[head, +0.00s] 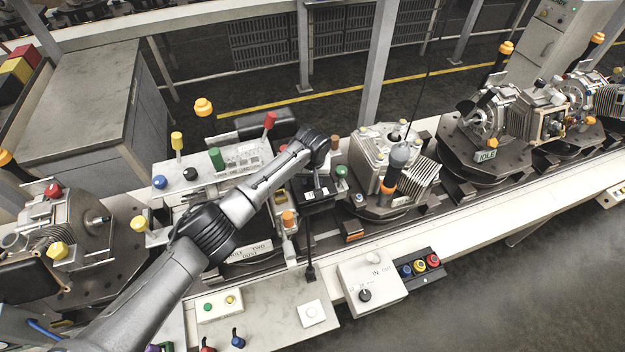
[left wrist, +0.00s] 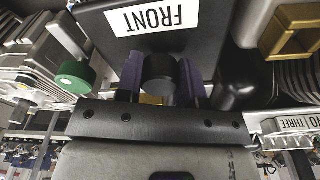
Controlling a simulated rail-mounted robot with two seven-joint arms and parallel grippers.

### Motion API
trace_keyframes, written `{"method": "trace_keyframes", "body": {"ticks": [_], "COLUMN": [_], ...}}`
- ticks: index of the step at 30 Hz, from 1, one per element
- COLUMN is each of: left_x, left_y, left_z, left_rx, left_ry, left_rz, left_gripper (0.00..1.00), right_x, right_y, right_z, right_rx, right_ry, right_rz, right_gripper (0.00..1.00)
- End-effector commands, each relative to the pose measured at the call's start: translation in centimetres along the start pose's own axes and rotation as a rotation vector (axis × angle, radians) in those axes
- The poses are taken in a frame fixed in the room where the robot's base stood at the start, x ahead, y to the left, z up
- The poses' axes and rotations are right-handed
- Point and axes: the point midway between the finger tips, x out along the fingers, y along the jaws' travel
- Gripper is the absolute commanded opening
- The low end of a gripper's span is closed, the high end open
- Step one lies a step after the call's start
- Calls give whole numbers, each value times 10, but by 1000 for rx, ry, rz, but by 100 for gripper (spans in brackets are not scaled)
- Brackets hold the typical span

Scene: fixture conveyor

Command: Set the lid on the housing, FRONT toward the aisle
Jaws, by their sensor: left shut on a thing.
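My left gripper (left wrist: 160,88) is shut on the round dark knob of the lid. The lid (left wrist: 215,42) is a dark plate with a white FRONT label, which reads upside down in the left wrist view. In the head view my left arm reaches across the near belt edge, and the lid (head: 319,204) shows as a small dark block below its end. A pale finned housing (head: 372,155) stands on a dark pallet just right of the lid. I cannot tell whether the lid touches anything beneath it. My right gripper is not in view.
A panel with a green knob (head: 216,159) stands left of the lid, and the same or a similar green knob shows in the left wrist view (left wrist: 75,77). A grey control box (head: 368,283) is at the near edge. More loaded pallets (head: 487,152) stand farther right.

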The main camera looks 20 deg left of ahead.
Motion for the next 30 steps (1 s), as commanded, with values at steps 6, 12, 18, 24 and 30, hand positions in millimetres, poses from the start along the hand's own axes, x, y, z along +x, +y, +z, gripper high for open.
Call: {"method": "trace_keyframes", "body": {"ticks": [6,12,18,24,30], "left_x": [0,-1,-1,0,0], "left_y": [0,0,0,0,0], "left_z": [0,0,0,0,0], "left_rx": [0,-2,-8,-9,-8], "left_ry": [0,0,0,1,1], "left_rz": [0,0,0,-1,-1], "left_gripper": [0,0,0,0,0], "right_x": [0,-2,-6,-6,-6], "right_y": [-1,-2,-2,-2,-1], "right_z": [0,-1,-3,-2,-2], "right_rx": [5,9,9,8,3], "right_ry": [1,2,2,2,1], "right_rz": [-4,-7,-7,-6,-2], "right_gripper": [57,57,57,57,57]}}
